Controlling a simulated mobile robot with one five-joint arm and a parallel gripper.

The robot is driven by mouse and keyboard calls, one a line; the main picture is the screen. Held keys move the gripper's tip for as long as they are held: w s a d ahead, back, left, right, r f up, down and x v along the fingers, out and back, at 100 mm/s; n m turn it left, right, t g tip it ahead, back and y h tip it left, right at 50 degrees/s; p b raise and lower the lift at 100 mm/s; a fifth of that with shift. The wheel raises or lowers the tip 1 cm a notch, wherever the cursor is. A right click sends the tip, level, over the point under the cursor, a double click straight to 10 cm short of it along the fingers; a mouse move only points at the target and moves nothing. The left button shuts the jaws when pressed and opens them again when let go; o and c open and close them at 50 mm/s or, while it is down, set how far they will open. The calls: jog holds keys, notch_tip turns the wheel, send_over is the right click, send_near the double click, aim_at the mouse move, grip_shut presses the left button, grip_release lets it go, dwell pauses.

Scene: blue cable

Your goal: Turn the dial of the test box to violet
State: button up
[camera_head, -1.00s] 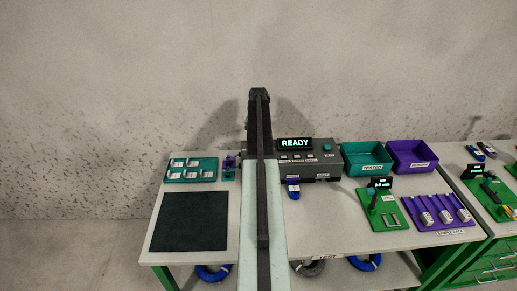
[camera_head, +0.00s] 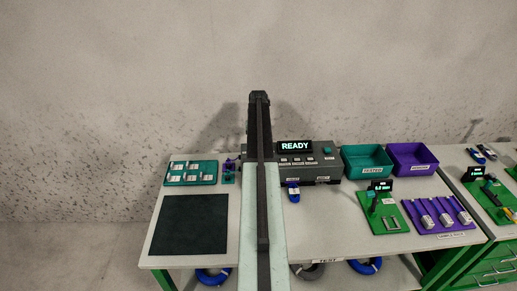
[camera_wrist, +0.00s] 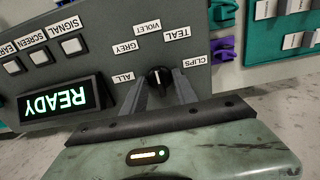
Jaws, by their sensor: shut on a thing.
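The grey test box (camera_head: 318,170) stands at the back of the table, its screen (camera_head: 295,147) reading READY. In the wrist view the box face (camera_wrist: 105,50) appears upside down. Its black dial (camera_wrist: 159,76) sits among labels ALL, GREY, VIOLET (camera_wrist: 147,27), TEAL and CLIPS. The white mark on the dial points up the picture, roughly toward VIOLET; I cannot tell its exact alignment. My gripper (camera_wrist: 161,84) is shut on the dial, one finger on each side. In the head view my arm hides the dial and gripper.
A blue plug (camera_head: 292,192) is at the box's front. Teal (camera_head: 365,172) and violet (camera_head: 413,171) bins stand right of it. A teal tray (camera_head: 191,182) and a dark mat (camera_head: 193,225) lie left. A green fixture (camera_head: 388,222) and violet rack (camera_head: 445,231) lie right.

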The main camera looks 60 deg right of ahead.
jog(key=shift+o, duration=1.2)
notch_tip(320, 180, up, 7)
jog(key=p, duration=0.7)
jog(key=shift+r, duration=0.15)
jog(key=shift+f, duration=0.2)
